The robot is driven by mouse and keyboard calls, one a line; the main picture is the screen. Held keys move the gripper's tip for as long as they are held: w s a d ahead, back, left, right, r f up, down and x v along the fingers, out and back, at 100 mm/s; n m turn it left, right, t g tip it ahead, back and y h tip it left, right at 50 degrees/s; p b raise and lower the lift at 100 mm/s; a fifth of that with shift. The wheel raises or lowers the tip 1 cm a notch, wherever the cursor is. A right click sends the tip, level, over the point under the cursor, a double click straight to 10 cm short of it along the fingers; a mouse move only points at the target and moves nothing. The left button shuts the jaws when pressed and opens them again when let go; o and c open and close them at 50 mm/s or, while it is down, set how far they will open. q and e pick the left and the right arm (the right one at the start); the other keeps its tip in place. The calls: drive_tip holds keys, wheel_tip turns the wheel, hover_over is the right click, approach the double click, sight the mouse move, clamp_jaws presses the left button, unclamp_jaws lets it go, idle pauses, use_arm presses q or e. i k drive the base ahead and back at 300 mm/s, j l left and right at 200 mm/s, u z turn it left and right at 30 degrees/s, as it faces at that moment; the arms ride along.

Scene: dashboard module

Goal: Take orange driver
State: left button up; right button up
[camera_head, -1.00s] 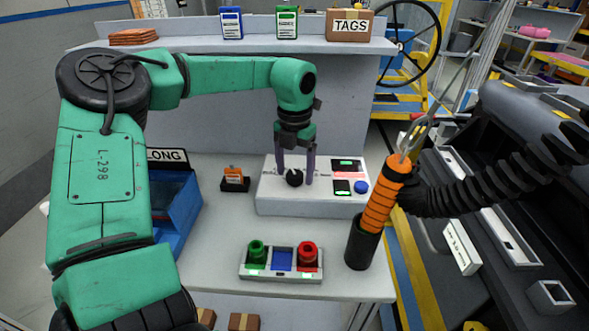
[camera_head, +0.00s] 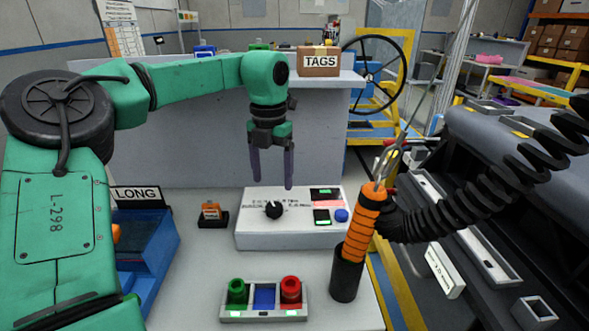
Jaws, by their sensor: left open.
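The orange driver (camera_head: 363,222) has a ribbed orange handle and stands slightly tilted in a black cylindrical holder (camera_head: 346,275) at the right front of the bench. Its lower end is hidden inside the holder. A metal hook and a black coiled cord are by its top. My left gripper (camera_head: 272,184) is open and empty, fingers pointing down. It is above and behind the white control box (camera_head: 255,235) with a black knob (camera_head: 273,209), well left of the driver and apart from it. My right gripper is not in view.
A tray (camera_head: 264,314) with green and red cylinders is at the front. A small orange item in a black base (camera_head: 211,214) sits left of the control box. A blue bin (camera_head: 150,250) labelled LONG is farther left. A TAGS box (camera_head: 319,62) is on the back shelf.

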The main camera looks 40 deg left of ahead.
sight(373, 196)
drive_tip(key=k+l, duration=1.2)
drive_tip(key=l, duration=0.15)
